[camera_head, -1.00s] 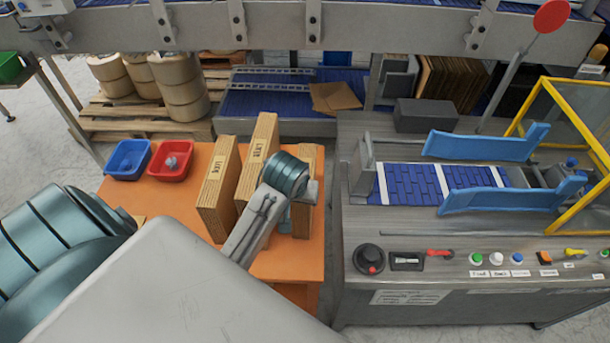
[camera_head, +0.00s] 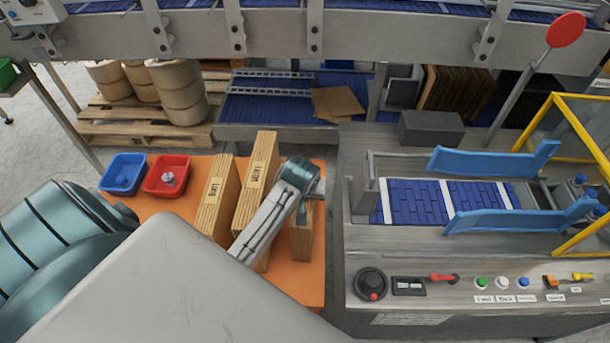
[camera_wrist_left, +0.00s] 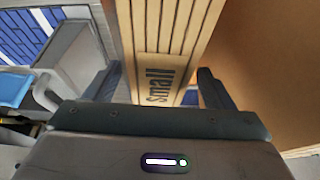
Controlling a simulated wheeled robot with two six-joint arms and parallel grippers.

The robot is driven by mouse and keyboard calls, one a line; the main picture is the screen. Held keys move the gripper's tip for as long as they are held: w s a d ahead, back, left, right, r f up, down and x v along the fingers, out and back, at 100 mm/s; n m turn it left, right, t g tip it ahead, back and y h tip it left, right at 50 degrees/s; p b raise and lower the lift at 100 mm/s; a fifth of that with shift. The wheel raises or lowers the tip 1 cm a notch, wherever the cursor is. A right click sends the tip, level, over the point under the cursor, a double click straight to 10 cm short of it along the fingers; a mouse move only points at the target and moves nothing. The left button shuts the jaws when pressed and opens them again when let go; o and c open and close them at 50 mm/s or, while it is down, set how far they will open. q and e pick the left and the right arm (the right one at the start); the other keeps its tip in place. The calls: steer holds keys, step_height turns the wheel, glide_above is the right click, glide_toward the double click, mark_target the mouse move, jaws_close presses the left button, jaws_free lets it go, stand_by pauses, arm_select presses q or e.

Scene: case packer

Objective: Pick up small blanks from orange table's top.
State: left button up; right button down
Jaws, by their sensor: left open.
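The small blanks (camera_head: 302,240) stand as an upright tan stack at the right side of the orange table's top (camera_head: 290,284). In the left wrist view their edge face (camera_wrist_left: 160,70) carries the label "small". My left gripper (camera_wrist_left: 158,90) is open, with one finger on each side of the stack. I cannot tell whether the fingers touch it. In the head view my left arm and wrist hide the upper part of the stack and most of the gripper. My right gripper is not in view.
Two taller labelled stacks, one in the middle (camera_head: 257,180) and one at the left (camera_head: 216,195), stand on the table. A blue bin (camera_head: 122,175) and a red bin (camera_head: 167,178) sit at its back left. The machine with blue guides (camera_head: 495,158) stands close on the right.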

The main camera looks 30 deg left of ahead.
arm_select(q)
steer(key=x, duration=0.3)
steer(key=shift+d+p, duration=0.1)
steer(key=shift+p, duration=0.3)
steer(key=shift+f, duration=0.15)
stand_by(0.3)
steer(key=shift+s, duration=0.1)
steer(key=c, duration=1.5)
jaws_close()
